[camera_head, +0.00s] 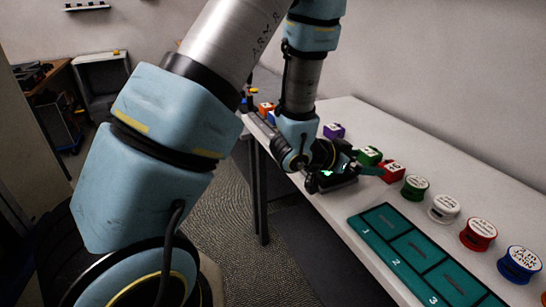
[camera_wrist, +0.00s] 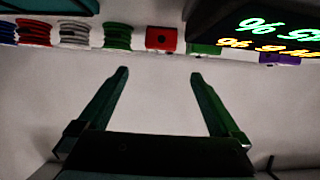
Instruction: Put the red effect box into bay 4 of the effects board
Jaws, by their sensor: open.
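The red effect box (camera_head: 392,172) stands on the white table between a green box (camera_head: 369,155) and the reels. In the wrist view the red box (camera_wrist: 161,40) lies beyond my fingertips, between their lines and apart from them. My gripper (camera_wrist: 158,75) is open with nothing between its fingers; in the head view my gripper (camera_head: 366,171) is low over the table, left of the red box. The teal effects board (camera_head: 353,222) lies at the table's near side, with bays 1, 2 and 3 showing. Bay 4 is not seen; the board runs off the lower edge.
Green (camera_head: 415,187), white (camera_head: 443,208), red (camera_head: 478,234) and blue (camera_head: 519,264) reels stand in a row behind the board. A purple box (camera_head: 334,131) stands farther back. The green box is close beside the red one. The tabletop under my fingers looks clear.

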